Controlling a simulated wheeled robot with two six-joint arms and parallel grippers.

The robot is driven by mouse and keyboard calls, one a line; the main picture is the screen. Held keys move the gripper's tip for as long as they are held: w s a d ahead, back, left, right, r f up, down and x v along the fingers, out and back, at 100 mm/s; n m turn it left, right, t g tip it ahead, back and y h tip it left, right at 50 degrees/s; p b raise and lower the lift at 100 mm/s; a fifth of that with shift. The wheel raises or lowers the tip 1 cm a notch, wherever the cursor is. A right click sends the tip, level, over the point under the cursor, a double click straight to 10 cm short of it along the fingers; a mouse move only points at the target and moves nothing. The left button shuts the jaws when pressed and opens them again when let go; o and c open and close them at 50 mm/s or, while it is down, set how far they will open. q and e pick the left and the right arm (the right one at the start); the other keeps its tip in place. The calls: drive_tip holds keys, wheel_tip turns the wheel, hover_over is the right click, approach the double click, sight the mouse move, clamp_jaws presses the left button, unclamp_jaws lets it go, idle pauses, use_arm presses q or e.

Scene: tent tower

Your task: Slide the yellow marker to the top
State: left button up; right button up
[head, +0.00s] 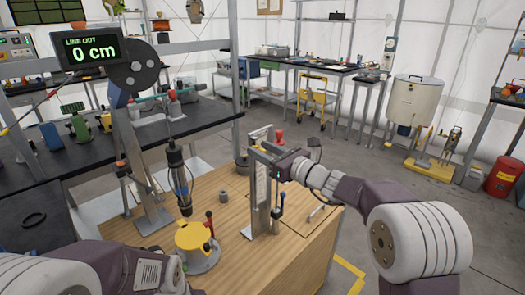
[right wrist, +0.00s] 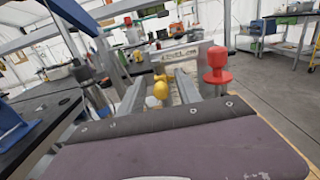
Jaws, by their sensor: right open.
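A yellow knob (right wrist: 160,88), which looks like the yellow marker, shows in the right wrist view between two grey bars that look like my fingers. My right gripper (right wrist: 161,82) is open around or just short of it; contact cannot be told. In the head view my right gripper (head: 268,154) is at the upper part of an upright grey stand with a pale scale plate (head: 259,190) on the wooden table. There the gripper and stand hide most of the marker. My left arm enters at the bottom left; its fingers are not visible.
A red knob (right wrist: 217,63) stands close to the right of the gripper. A dark probe (head: 181,180) hangs above a yellow-topped fitting (head: 193,237) on the wooden table (head: 285,262).

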drive_tip(key=v, duration=0.9)
drive_tip(key=shift+r, duration=0.1)
